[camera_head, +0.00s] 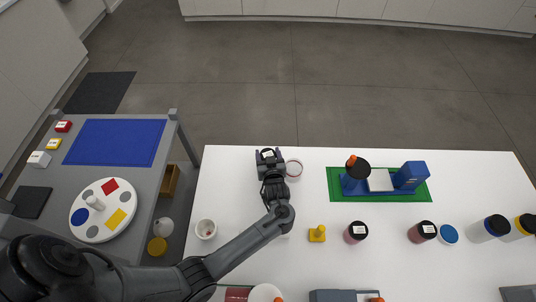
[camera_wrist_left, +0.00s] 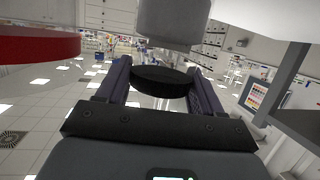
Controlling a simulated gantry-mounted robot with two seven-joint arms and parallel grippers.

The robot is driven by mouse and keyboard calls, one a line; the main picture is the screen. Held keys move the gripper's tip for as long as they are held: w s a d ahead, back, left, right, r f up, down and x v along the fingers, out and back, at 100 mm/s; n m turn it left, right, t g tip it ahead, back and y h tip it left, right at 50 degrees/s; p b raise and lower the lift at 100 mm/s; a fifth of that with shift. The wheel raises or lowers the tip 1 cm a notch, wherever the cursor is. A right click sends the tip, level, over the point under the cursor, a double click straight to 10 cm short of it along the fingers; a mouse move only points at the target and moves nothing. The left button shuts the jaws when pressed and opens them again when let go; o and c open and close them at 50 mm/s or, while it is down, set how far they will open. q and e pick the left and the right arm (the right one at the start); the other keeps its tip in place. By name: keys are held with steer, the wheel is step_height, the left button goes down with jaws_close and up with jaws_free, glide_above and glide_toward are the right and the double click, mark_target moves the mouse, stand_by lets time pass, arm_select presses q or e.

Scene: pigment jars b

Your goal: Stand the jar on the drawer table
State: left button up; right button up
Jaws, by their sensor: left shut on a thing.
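My left gripper (camera_head: 268,156) is at the back edge of the white table, its fingers closed around a jar with a black lid (camera_head: 267,153). In the left wrist view the black lid (camera_wrist_left: 160,76) sits between the two fingers; the jar's body is mostly hidden. A grey table (camera_head: 150,185), which seems to be the drawer table, stands at the left with a blue mat (camera_head: 115,142) on it. A brown drawer-like box (camera_head: 170,181) shows under its right side. My right gripper is not in view.
A white turntable (camera_head: 103,211) with coloured patches is on the grey table. The blue mat looks clear. Jars (camera_head: 355,232) and a green mat (camera_head: 425,193) are on the white table.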

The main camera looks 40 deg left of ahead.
arm_select(q)
steer(key=shift+f, duration=0.4)
steer(key=o, duration=1.2)
